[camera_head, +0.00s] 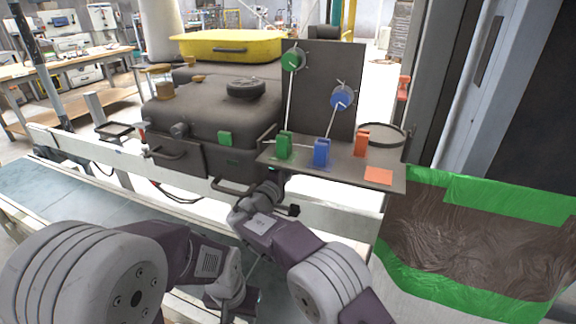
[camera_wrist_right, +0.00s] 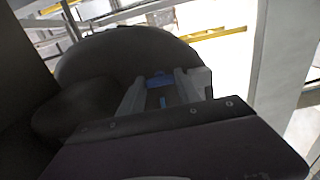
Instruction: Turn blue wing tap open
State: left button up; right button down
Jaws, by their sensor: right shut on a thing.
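In the right wrist view, my right gripper (camera_wrist_right: 165,88) is shut on a small blue piece, which looks like the blue wing tap (camera_wrist_right: 160,80). A large dark rounded body is right behind it. In the head view, the right arm reaches up to the front of the dark machine, and its fingers and the tap are hidden under the shelf. My left gripper (camera_head: 238,300) hangs low at the bottom middle, apart from the machine. Its fingers do not show clearly.
The grey shelf (camera_head: 340,170) carries a green block (camera_head: 284,146), a blue block (camera_head: 321,152) and an orange block (camera_head: 361,143). Behind it stands a dark panel with a green dial (camera_head: 293,58) and a blue dial (camera_head: 343,97). A green-edged brown bag (camera_head: 470,240) lies right.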

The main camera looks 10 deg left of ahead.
dwell(0.5)
jog(key=c, duration=0.8)
grip_release()
jog(key=shift+c, duration=0.2)
